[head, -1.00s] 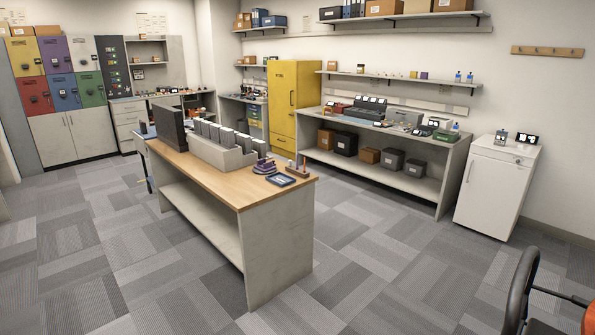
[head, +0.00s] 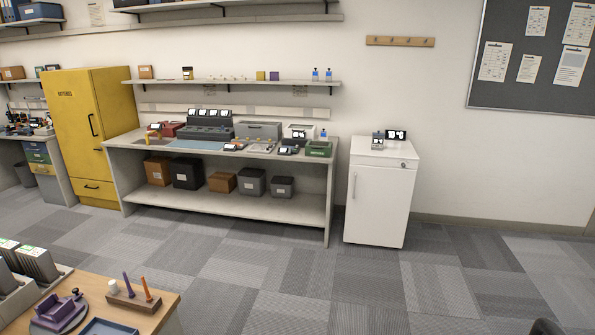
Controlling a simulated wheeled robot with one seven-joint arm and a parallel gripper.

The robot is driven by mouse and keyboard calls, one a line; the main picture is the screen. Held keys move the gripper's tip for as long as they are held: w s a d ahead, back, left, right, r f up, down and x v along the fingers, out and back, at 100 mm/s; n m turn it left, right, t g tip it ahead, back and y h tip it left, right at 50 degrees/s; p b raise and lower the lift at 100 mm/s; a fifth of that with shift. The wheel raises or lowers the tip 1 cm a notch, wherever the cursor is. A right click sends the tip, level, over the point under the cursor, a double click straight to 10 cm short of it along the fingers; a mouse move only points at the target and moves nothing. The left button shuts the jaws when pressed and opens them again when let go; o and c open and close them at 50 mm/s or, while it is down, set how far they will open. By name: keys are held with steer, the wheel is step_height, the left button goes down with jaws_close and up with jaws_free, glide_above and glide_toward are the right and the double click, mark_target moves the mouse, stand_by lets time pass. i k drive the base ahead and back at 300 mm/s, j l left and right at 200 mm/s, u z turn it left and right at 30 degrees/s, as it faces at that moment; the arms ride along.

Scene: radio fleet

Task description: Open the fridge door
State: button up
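A small white fridge (head: 377,200) stands against the back wall, right of the workbench. Its front door is shut and faces the open floor. A thin vertical handle (head: 354,185) runs along the door's upper left side. A small round dark spot, perhaps a lock, shows near the top right of its front. Two small devices with lit screens (head: 396,134) stand on its top. My gripper is not in view.
A workbench (head: 225,208) with radios and boxes stands left of the fridge. A tall yellow cabinet marked as batteries (head: 85,140) is further left. A wooden table (head: 150,308) fills the lower left. Carpet floor (head: 290,275) before the fridge is clear.

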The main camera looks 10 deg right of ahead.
mark_target(378, 198)
steer(key=i+l+z, duration=0.15)
steer(key=i+z, duration=0.15)
steer(key=i, duration=0.95)
steer(key=i+j+z, duration=0.1)
steer(key=i+z, duration=0.2)
steer(key=i, duration=0.9)
steer(key=i+l+u, duration=0.1)
steer(key=i+u, duration=0.3)
steer(key=i, duration=0.15)
steer(key=i+l+u, duration=0.4)
steer(key=i, duration=0.15)
steer(key=i+l+u, duration=0.8)
steer(key=i+l, duration=0.1)
steer(key=i, duration=0.05)
